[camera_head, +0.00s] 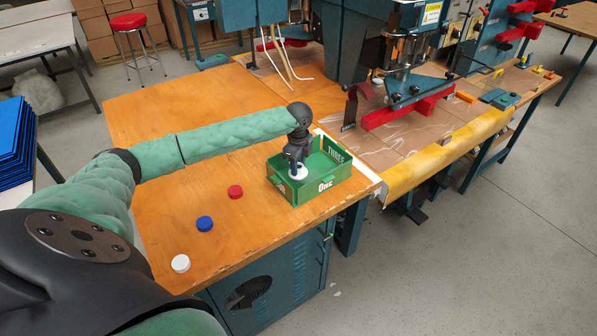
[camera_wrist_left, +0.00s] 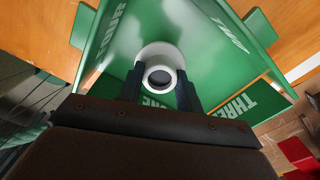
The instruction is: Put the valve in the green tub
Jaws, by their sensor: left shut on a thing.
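The green tub (camera_head: 325,186) stands on the wooden bench, with white words on its walls. Its wall and floor fill much of the left wrist view (camera_wrist_left: 232,25). The white round valve (camera_head: 298,172) is held over the tub's near left part, at about rim height in the head view. In the left wrist view the valve (camera_wrist_left: 161,57) shows a white ring with a dark opening, between the two fingers. My left gripper (camera_head: 297,163) points down and is shut on the valve. I cannot tell whether the valve touches the tub's floor. My right gripper is not in view.
A red cap (camera_head: 235,191), a blue cap (camera_head: 204,223) and a white cap (camera_head: 181,263) lie on the bench left of the tub. A welding machine with red parts (camera_head: 407,108) stands behind and right. The bench's left part is clear.

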